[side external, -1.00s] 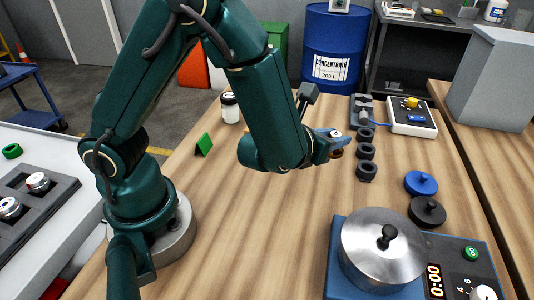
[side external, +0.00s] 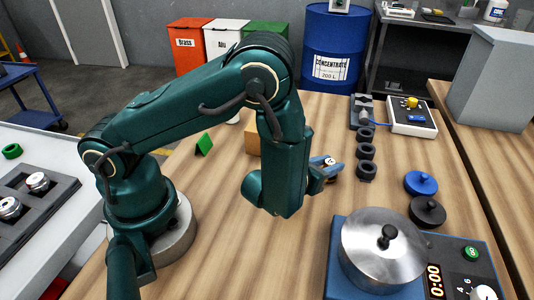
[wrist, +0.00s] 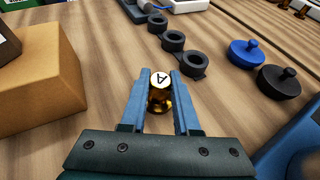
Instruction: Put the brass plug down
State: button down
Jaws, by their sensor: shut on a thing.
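In the side view my gripper (side external: 326,163) is low over the wooden bench, left of the row of black rings, with the plug's pale top (side external: 329,161) between the fingers.
Three black rings (side external: 365,152) stand in a row to the right. A cardboard box (wrist: 42,88) is on the left. The bench (side external: 225,250) is bare at the front.

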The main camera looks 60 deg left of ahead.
jog(key=shift+f, duration=0.1)
jog(key=c, duration=0.6)
grip_release()
jog(key=shift+c, duration=0.2)
jog(key=v, duration=0.6)
jog(key=shift+w+d, duration=0.1)
jog(key=shift+v, duration=0.85)
